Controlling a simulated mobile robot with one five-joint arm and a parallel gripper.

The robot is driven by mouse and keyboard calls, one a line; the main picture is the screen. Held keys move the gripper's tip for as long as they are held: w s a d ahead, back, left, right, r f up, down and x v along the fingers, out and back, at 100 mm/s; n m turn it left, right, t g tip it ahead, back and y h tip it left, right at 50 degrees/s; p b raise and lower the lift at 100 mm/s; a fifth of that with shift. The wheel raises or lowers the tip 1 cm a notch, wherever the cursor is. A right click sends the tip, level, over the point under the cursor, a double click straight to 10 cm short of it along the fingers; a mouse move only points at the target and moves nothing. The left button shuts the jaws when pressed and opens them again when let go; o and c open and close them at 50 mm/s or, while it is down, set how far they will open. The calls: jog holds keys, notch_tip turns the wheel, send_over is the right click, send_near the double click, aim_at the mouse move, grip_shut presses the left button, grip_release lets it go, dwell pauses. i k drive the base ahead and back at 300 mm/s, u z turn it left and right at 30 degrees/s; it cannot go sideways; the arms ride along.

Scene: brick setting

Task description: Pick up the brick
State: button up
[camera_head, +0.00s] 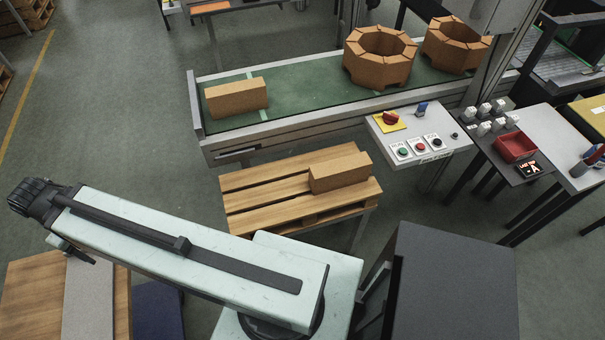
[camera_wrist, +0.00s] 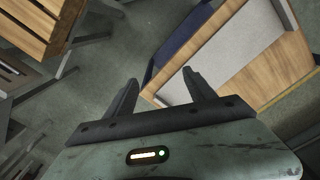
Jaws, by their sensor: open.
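A tan rectangular brick (camera_head: 340,175) lies on the right part of the slatted wooden pallet (camera_head: 255,190). Another tan brick (camera_head: 237,97) lies at the left end of the green conveyor (camera_head: 310,92). My gripper (camera_wrist: 160,77) is open and empty in the wrist view, its two dark fingers apart above the floor. In the head view my arm reaches left, away from both bricks, and the fingers cannot be made out clearly. No brick shows in the wrist view; slats of a wooden pallet (camera_wrist: 30,28) show at its upper left.
Two octagonal brick rings (camera_head: 378,72) stand on the conveyor farther right. A control panel (camera_head: 420,140) with buttons sits at its front edge. A dark grey cabinet (camera_head: 455,285) stands at lower right. A wooden surface with a grey slab (camera_head: 88,300) is at lower left. Open floor lies left.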

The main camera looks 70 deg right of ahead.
aim_at(335, 174)
jog(key=z, duration=2.85)
